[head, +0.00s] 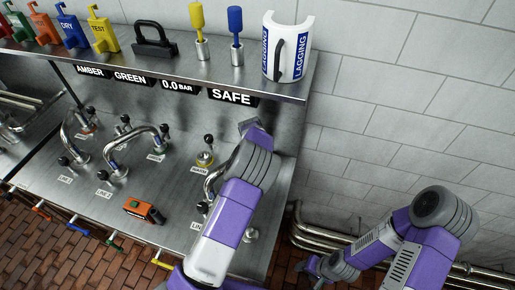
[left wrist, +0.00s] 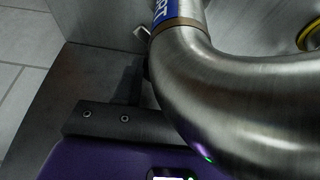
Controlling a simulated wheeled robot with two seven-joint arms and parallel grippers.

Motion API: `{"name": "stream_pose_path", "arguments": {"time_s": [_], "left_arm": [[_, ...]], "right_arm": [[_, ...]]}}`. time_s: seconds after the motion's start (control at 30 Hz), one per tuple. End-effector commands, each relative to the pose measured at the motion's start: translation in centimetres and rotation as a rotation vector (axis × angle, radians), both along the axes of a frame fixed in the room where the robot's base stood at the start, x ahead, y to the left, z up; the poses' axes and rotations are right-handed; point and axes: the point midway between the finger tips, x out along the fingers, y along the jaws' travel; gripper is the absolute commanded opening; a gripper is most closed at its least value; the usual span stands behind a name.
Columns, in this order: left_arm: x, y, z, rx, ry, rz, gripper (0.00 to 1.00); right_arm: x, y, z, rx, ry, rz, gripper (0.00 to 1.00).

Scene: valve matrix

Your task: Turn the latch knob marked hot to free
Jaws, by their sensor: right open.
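A bent steel pipe (left wrist: 235,75) fills much of the left wrist view, with a blue band (left wrist: 162,10) whose lettering is cut off and seems to end in "OT". A small pale metal piece (left wrist: 143,34) shows behind the pipe; I cannot tell if it is the latch knob. In the head view the matching pipe (head: 211,184) is partly hidden by my left arm. My left gripper's dark jaw part (left wrist: 105,120) is close beside the pipe; contact and opening are unclear. My right gripper (head: 309,267) is open, low at the right, away from the bench.
Other bent pipes (head: 139,133) with black-topped knobs stand on the steel bench. A shelf above holds coloured tags, a black lock and a white lagging shell (head: 303,42). Wall pipes run at right.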

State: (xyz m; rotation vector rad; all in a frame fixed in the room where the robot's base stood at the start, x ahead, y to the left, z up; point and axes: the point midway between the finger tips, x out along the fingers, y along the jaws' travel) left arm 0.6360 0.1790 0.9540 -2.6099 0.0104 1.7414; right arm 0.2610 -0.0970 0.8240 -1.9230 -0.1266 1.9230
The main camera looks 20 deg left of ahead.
Motion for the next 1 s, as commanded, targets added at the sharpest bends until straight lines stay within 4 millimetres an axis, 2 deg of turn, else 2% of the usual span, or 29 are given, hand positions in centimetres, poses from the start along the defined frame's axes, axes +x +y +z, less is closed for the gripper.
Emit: {"name": "stream_pose_path", "arguments": {"time_s": [0.03,0.1,0.3,0.63,1.0], "left_arm": [[0.0,0.0,0.0,-0.001,0.0,0.0,0.21],[0.0,0.0,0.0,-0.001,0.0,0.0,0.11],[0.0,-0.1,0.1,0.0,0.003,0.036,0.11],[0.0,-0.2,0.2,0.002,0.004,0.264,0.11],[0.0,-0.2,0.0,0.0,0.001,0.398,0.11]], "right_arm": [[0.0,0.0,0.0,0.0,0.0,0.0,0.52],[0.0,0.0,0.0,0.0,0.0,0.0,0.52],[0.0,0.0,0.5,0.0,0.0,0.0,0.52],[0.0,0.0,2.4,0.0,0.0,0.0,0.52],[0.0,0.0,2.8,0.0,0.0,0.0,0.52]]}}
